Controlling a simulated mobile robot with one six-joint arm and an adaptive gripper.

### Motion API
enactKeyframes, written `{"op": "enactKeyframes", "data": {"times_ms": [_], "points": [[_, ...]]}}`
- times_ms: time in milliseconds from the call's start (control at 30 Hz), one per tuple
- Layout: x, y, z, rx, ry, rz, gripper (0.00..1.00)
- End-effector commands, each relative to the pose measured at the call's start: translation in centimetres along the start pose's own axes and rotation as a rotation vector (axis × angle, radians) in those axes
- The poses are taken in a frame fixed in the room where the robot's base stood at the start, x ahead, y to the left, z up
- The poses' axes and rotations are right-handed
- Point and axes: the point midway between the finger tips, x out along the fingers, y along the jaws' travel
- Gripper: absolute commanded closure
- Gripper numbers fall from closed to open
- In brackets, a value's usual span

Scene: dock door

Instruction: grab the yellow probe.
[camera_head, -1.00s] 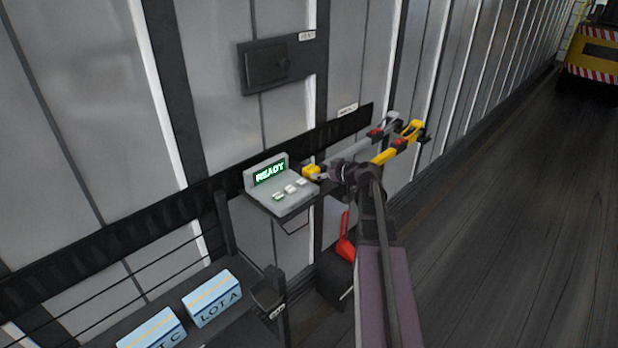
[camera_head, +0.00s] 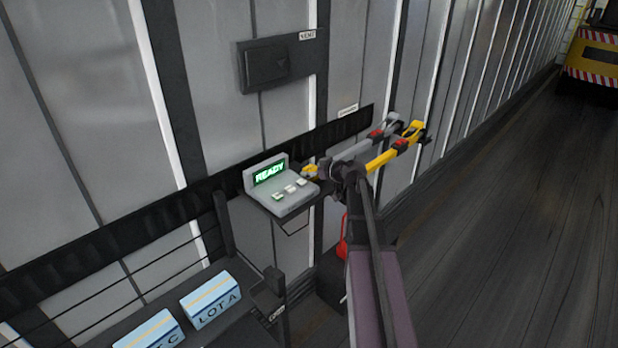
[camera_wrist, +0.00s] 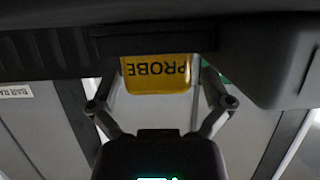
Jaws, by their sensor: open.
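The yellow probe (camera_wrist: 156,76), with PROBE lettered upside down in the wrist view, sits at the upper middle of that view under a dark overhang. My gripper (camera_wrist: 158,90) is open, with one finger on each side of the probe; its tips lie close to the dark overhang and are partly hidden. I cannot tell whether either finger touches the probe. In the head view a small bit of the yellow probe (camera_head: 309,169) shows just right of the console, with my gripper (camera_head: 320,171) at it, small and partly hidden by my wrist.
A grey console (camera_head: 286,193) with a green READY screen and several buttons stands directly left of the probe. A dark rail (camera_head: 120,232) runs along the wall. Blue boxes (camera_head: 210,300) lie at lower left.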

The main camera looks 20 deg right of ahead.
Motion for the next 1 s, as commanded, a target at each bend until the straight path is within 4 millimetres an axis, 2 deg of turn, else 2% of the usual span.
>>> {"op": "enactKeyframes", "data": {"times_ms": [533, 567, 800, 833, 1000], "points": [[0.03, 0.01, -0.02, 0.000, 0.000, 0.001, 0.00], [0.03, 0.01, -0.02, 0.000, 0.000, 0.001, 0.06], [0.03, 0.00, -0.01, -0.001, 0.000, 0.001, 0.77], [0.03, 0.00, -0.01, -0.001, 0.000, 0.001, 0.84], [0.04, 0.00, -0.02, -0.001, 0.000, 0.001, 0.84]]}}
